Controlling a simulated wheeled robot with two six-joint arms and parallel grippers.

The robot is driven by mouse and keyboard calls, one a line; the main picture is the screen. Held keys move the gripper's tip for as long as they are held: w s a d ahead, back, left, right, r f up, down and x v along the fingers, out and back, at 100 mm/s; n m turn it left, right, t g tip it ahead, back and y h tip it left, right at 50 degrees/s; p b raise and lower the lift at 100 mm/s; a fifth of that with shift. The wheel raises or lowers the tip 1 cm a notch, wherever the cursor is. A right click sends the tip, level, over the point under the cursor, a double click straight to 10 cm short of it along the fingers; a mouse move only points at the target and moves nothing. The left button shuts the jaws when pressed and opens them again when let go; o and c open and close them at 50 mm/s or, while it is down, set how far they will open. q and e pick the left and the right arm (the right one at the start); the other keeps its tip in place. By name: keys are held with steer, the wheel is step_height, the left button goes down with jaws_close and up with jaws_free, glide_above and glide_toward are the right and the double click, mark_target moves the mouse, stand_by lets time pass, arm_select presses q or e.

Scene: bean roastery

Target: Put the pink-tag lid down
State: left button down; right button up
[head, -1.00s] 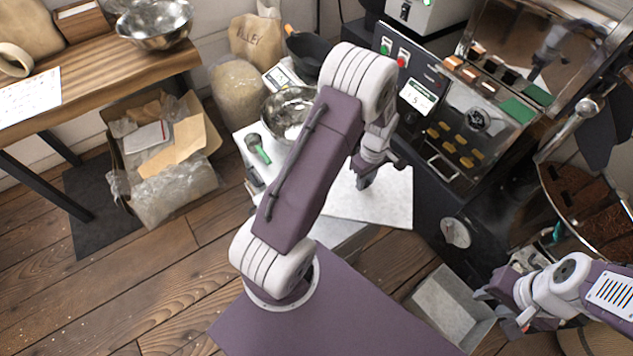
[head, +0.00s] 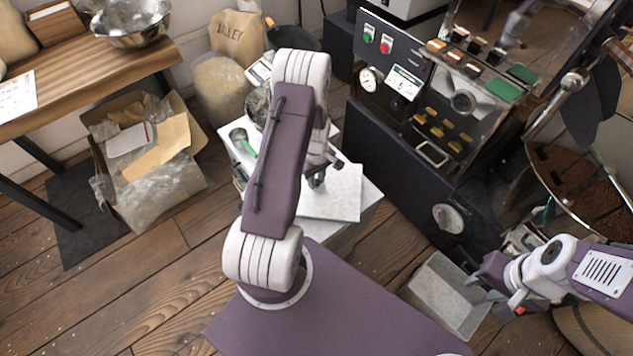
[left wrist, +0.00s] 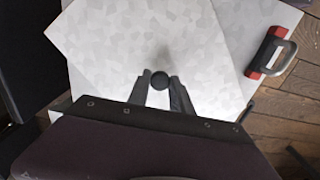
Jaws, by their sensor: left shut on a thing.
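The lid is a pale, mottled square metal plate (left wrist: 110,40) with a round dark knob (left wrist: 160,80). My left gripper (left wrist: 160,92) is shut on this knob in the left wrist view. In the head view the lid (head: 335,195) lies under my left gripper (head: 316,180), partly hidden by my arm. It overlaps a pale top (head: 371,193) at an angle; I cannot tell whether it touches. No pink tag is clearly visible on it. My right gripper (head: 478,278) is at the lower right, near an open grey metal bin (head: 415,293); its jaws are unclear.
A red-mounted metal handle (left wrist: 272,55) is beside the lid. A green-handled scoop (head: 245,142) and a metal bowl (head: 257,105) are left of my arm. The dark roasting machine (head: 400,150) stands at right. A cardboard box (head: 108,175) is on the floor at left.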

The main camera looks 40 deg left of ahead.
arm_select(q)
steer(key=shift+f, duration=0.45)
steer(key=shift+f, duration=0.1)
steer(key=c, duration=1.1)
jaws_free()
steer(key=shift+c, duration=0.2)
